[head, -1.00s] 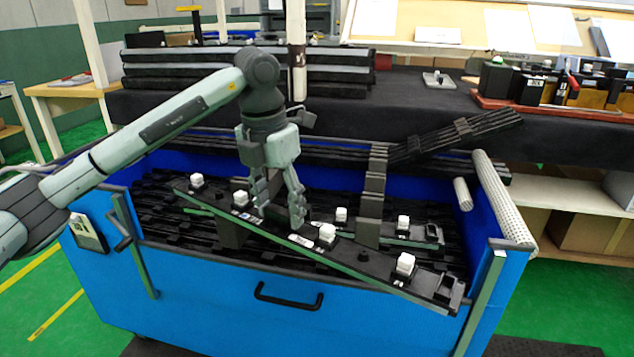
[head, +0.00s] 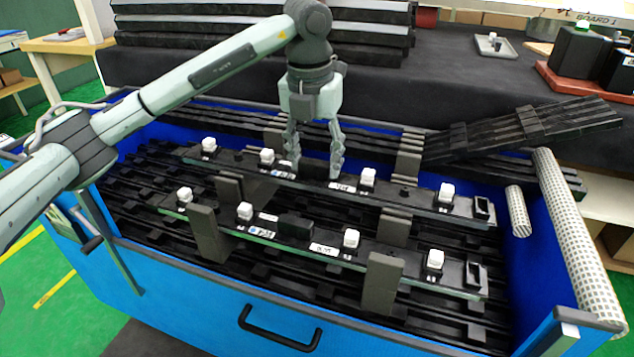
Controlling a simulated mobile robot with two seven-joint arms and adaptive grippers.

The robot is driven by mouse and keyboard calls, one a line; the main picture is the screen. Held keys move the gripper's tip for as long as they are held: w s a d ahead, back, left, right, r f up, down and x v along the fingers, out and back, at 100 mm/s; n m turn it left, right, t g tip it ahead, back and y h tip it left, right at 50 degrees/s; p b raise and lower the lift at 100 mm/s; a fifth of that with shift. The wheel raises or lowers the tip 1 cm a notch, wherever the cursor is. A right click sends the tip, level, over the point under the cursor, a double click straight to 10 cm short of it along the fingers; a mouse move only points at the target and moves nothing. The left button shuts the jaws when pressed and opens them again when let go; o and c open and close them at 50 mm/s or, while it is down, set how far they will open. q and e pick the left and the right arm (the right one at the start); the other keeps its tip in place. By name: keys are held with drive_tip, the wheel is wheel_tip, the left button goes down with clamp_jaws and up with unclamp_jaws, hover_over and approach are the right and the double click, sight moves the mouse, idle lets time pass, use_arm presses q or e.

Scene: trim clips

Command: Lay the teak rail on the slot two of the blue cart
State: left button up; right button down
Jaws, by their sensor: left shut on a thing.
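My left gripper (head: 314,165) points down, its fingers shut on the middle of a long dark rail (head: 415,201) with white knobs and a thin pale edge. I take this as the teak rail, though teak colour is hard to see. The held rail runs across the blue cart (head: 190,295), between the middle and rear grey dividers; I cannot tell if it touches the bed. A similar rail (head: 290,240) with a greenish edge lies in front, between the front and middle dividers. My right gripper is not in view.
Grey dividers stand up from the bed, such as the front one (head: 381,284) and the middle one (head: 229,190). A black slatted piece (head: 530,130) lies slanted over the cart's back right. A white perforated roll (head: 578,240) runs along the right side.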

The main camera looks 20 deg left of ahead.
sight(315, 176)
use_arm(q)
drive_tip(key=shift+w+f, duration=0.1)
drive_tip(key=shift+f, duration=2.5)
drive_tip(key=shift+f, duration=0.15)
drive_tip(key=o, duration=1.4)
drive_tip(key=r, duration=0.4)
drive_tip(key=s+r, duration=0.1)
drive_tip(key=r, duration=0.7)
drive_tip(key=shift+s+r, duration=0.1)
drive_tip(key=shift+s, duration=0.2)
